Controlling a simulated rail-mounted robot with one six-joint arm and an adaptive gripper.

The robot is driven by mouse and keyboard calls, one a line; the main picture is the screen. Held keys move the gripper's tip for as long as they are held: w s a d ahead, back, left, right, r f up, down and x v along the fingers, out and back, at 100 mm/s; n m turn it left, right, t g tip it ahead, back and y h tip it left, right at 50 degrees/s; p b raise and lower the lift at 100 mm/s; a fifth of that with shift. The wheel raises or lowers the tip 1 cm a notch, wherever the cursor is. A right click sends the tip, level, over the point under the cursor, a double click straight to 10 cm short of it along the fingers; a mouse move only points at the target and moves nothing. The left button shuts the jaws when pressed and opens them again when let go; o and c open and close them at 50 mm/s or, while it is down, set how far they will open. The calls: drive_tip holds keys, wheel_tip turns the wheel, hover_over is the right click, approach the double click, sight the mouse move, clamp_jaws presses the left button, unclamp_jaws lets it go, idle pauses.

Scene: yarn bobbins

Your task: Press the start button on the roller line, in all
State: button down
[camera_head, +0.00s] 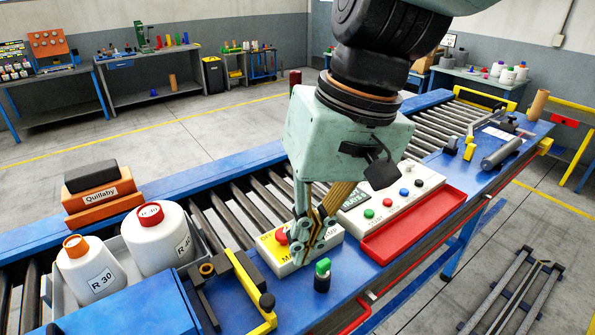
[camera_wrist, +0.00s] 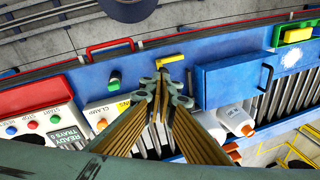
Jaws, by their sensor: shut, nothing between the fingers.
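The white control panel (camera_head: 428,193) stands right of my gripper in the head view. It carries a green button (camera_head: 369,213), a red button (camera_head: 387,202), a blue one (camera_head: 403,192) and a black one (camera_head: 418,182). The panel also shows at the left of the wrist view, with its green button (camera_wrist: 101,124) and small START and STOP lettering. My gripper (camera_head: 301,258) is shut and empty, pointing down at the yellow and white box with a red mushroom button (camera_head: 281,238). The fingers partly hide that box. I cannot tell whether they touch it.
A green-topped knob (camera_head: 322,267) stands just in front of my gripper. A red tray (camera_head: 412,228) lies before the panel. Left is a grey crate (camera_head: 135,270) with white bobbins. The roller line (camera_head: 215,213) runs behind. A yellow-handled bracket (camera_head: 253,290) stands left of the fingers.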

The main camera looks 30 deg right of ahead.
drive_tip(key=shift+w+m+y+p, duration=0.9)
drive_tip(key=shift+w+p, duration=0.6)
drive_tip(key=shift+w, duration=0.15)
drive_tip(key=m+t+y+p, duration=0.3)
drive_tip(key=m+t+p, duration=0.25)
drive_tip(key=m, duration=0.75)
hover_over(371, 212)
wheel_tip(371, 212, down, 9)
drive_tip(key=shift+g+p, duration=0.45)
drive_tip(key=shift+s+f+b, duration=0.1)
drive_tip(key=shift+f+b, duration=1.2)
drive_tip(key=shift+f, duration=1.85)
drive_tip(key=shift+f+b, duration=1.15)
drive_tip(key=shift+f+b, duration=0.5)
drive_tip(key=shift+b, duration=0.15)
